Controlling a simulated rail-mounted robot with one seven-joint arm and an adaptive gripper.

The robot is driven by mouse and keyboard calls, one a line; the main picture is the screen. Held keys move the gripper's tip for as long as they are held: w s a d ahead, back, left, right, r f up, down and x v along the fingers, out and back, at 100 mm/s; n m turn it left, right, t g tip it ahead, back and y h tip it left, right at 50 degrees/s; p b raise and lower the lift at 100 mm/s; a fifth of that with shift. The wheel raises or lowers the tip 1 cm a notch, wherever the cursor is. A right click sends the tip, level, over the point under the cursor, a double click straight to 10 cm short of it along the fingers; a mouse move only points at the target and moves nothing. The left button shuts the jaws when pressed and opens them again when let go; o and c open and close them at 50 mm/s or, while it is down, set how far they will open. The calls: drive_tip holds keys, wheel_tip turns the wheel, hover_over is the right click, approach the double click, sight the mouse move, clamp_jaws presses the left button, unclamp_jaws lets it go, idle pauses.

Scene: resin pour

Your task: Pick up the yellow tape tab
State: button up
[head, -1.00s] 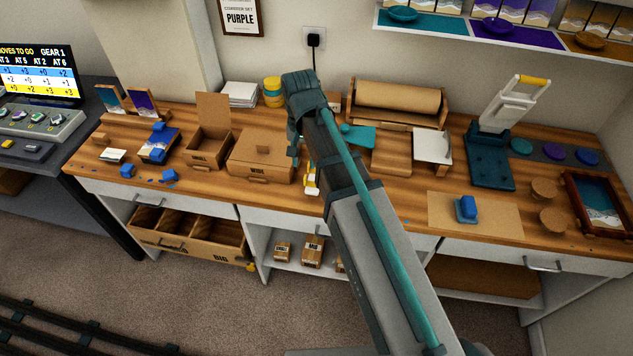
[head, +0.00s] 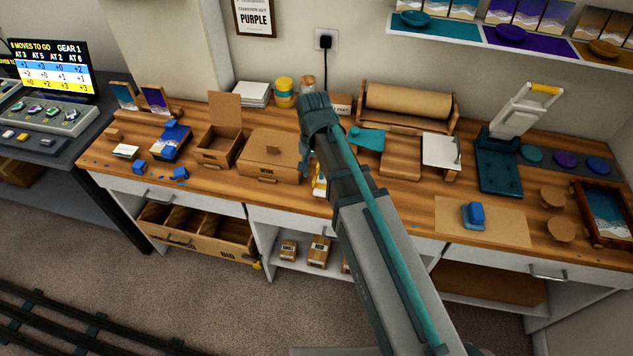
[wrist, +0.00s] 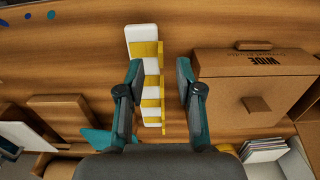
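The yellow tape tab (wrist: 150,103) shows in the wrist view as yellow bands and a thin yellow edge on a long white block (wrist: 140,33), which lies on the wooden bench. In the head view a bit of the yellow and white piece (head: 320,186) shows beside my arm, which hides the rest. My gripper (wrist: 160,68) is open above the bench, with one finger on each side of the banded block. The left finger overlaps the block's left edge in the picture; a gap shows at the right finger. I cannot tell whether either finger touches it.
A cardboard box marked WIDE (wrist: 250,85) stands close to the right finger in the wrist view. An open cardboard box (head: 219,148) stands left of it in the head view. A teal piece (head: 367,137) and a roll of brown paper (head: 405,103) are behind my arm.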

sight(314, 178)
drive_tip(key=shift+f+p, duration=0.6)
drive_tip(key=shift+f, duration=1.4)
clamp_jaws()
